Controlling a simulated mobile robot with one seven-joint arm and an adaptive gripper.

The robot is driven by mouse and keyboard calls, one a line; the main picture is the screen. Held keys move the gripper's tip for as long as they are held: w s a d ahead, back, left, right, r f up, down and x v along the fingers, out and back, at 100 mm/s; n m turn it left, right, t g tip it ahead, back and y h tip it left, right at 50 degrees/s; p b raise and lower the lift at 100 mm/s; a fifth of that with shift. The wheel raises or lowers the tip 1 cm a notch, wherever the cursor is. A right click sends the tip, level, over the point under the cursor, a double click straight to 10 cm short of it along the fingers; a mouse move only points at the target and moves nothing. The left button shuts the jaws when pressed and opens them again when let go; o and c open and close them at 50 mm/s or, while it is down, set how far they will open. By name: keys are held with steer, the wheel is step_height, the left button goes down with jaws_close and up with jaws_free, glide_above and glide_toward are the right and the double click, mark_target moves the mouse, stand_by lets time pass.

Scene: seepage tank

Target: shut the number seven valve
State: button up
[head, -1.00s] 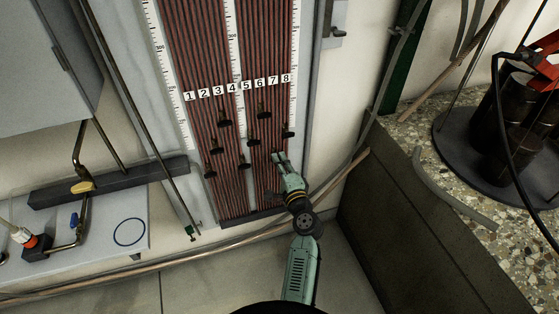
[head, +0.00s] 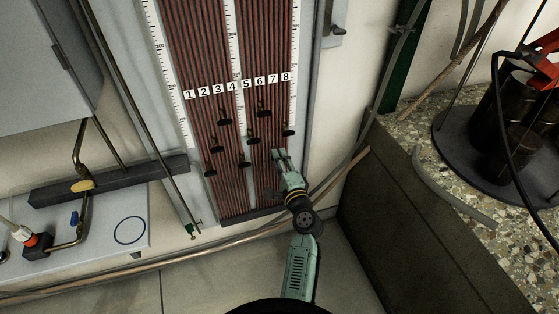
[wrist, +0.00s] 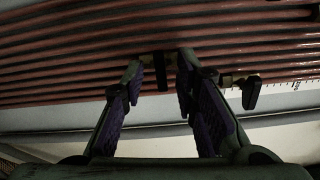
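My gripper (head: 279,153) is at the lower right of the board, below the 7 label (head: 273,79). In the wrist view my gripper (wrist: 161,68) is open, with purple-padded fingers on either side of a black valve handle (wrist: 163,74). By its place this looks like the number seven valve; the gripper hides it in the head view. The handle lies across the tubes. Contact with the fingers cannot be told.
A neighbouring valve (wrist: 251,92), probably number eight, stands just right of the right finger; it also shows in the head view (head: 288,132). Other valves, such as one under the 6 label (head: 264,113), are close by. A dark tank wall (head: 420,230) stands at the right.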

steer(key=shift+s, duration=0.1)
steer(key=v, duration=0.7)
steer(key=shift+s, duration=0.15)
stand_by(0.5)
